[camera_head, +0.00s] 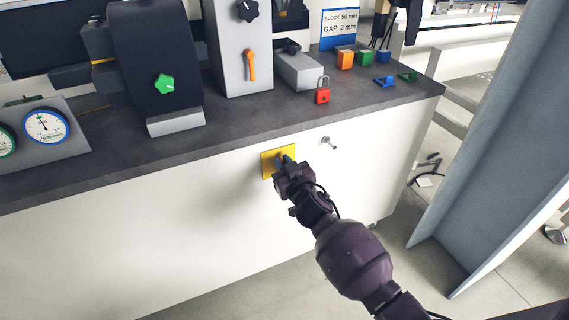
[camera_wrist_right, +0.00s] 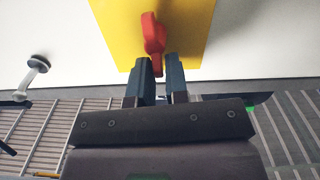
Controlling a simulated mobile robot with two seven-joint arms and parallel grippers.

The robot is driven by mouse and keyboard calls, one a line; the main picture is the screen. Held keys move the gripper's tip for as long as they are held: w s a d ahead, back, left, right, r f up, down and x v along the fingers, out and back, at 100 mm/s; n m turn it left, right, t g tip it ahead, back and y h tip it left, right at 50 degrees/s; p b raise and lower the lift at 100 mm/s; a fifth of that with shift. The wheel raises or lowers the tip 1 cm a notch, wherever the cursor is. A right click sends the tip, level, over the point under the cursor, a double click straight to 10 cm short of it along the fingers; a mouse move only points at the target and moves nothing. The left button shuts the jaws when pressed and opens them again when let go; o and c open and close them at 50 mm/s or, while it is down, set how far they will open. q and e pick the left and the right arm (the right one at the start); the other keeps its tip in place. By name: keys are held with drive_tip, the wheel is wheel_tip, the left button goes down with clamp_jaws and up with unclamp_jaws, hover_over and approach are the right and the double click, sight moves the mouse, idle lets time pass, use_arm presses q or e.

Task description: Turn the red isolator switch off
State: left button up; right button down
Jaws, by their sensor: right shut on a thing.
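The isolator's yellow plate (camera_head: 268,167) is on the white front panel of the bench, below the dark worktop. My right gripper (camera_head: 284,163) is at the plate and hides most of the switch in the head view. In the right wrist view, the red switch handle (camera_wrist_right: 152,34) stands out from the yellow plate (camera_wrist_right: 188,20). The two fingers of my right gripper (camera_wrist_right: 160,70) are shut on the handle's end, one on each side. My left gripper is in neither view.
A hook-like peg (camera_head: 328,142) sticks out of the panel to the right of the plate. On the worktop are a red padlock (camera_head: 322,96), coloured blocks (camera_head: 345,60), a green knob (camera_head: 164,84) and an orange lever (camera_head: 250,65). The panel left of the plate is clear.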

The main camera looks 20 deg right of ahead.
drive_tip(key=n, duration=0.3)
drive_tip(key=a+f+n, duration=0.1)
drive_tip(key=n, duration=0.4)
drive_tip(key=shift+s+a+f+n, duration=0.1)
drive_tip(key=shift+a+f+n, duration=0.1)
drive_tip(key=shift+f+n, duration=0.15)
drive_tip(key=n, duration=0.4)
drive_tip(key=shift+a+f+n, duration=0.15)
drive_tip(key=shift+f+n, duration=0.1)
drive_tip(key=shift+f, duration=0.15)
drive_tip(key=shift+f+n, duration=0.25)
drive_tip(key=shift+n, duration=1.35)
drive_tip(key=c, duration=1.2)
unclamp_jaws()
drive_tip(key=shift+r, duration=0.1)
drive_tip(key=shift+c, duration=0.2)
drive_tip(key=shift+r, duration=0.1)
